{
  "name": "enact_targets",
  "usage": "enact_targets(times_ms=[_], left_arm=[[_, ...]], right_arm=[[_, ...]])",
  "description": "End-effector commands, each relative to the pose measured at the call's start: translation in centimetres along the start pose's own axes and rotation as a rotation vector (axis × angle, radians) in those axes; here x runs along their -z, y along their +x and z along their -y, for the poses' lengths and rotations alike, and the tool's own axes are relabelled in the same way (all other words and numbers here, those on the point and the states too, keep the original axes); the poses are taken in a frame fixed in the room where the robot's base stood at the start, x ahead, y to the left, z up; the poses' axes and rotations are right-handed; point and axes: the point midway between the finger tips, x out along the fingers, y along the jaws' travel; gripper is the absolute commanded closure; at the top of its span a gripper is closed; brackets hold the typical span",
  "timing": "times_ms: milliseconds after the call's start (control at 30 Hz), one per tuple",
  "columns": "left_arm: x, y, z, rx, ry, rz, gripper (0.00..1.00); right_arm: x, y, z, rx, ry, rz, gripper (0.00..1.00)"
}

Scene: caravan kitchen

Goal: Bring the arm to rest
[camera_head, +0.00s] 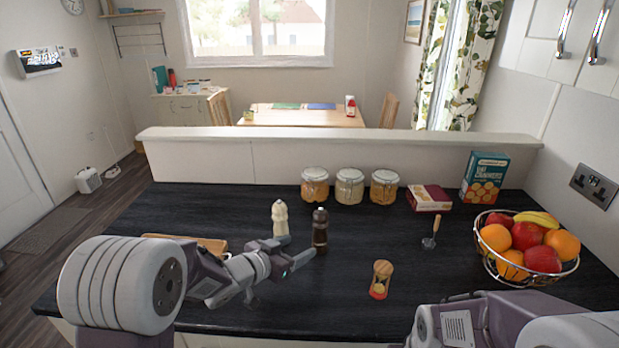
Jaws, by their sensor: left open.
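My left arm comes in from the lower left over the dark worktop (330,300). My left gripper (296,252) is open, with its fingers pointing right. It is in front of a cream mill (279,217) and close to a dark brown mill (320,228); both mills stand upright. I cannot tell whether the gripper touches either one. No object shows between its fingers. Part of my right arm shows at the lower right edge, but its gripper is not in view.
A wooden board (205,243) lies partly behind my left arm.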

Motion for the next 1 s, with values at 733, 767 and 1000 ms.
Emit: enact_targets(times_ms=[733,767,1000], left_arm=[[-16.6,-23.2,-4.7,0.381,-0.540,1.066,0.37],[-16.7,-23.3,-4.8,0.375,-0.533,1.073,0.37],[-16.7,-23.2,-4.7,0.374,-0.527,1.071,0.37]], right_arm=[[0.5,-4.9,0.1,0.000,0.000,0.000,0.40],[0.5,-4.9,0.1,0.000,0.000,0.000,0.40],[0.5,-4.9,0.1,0.000,0.000,0.000,0.40]])
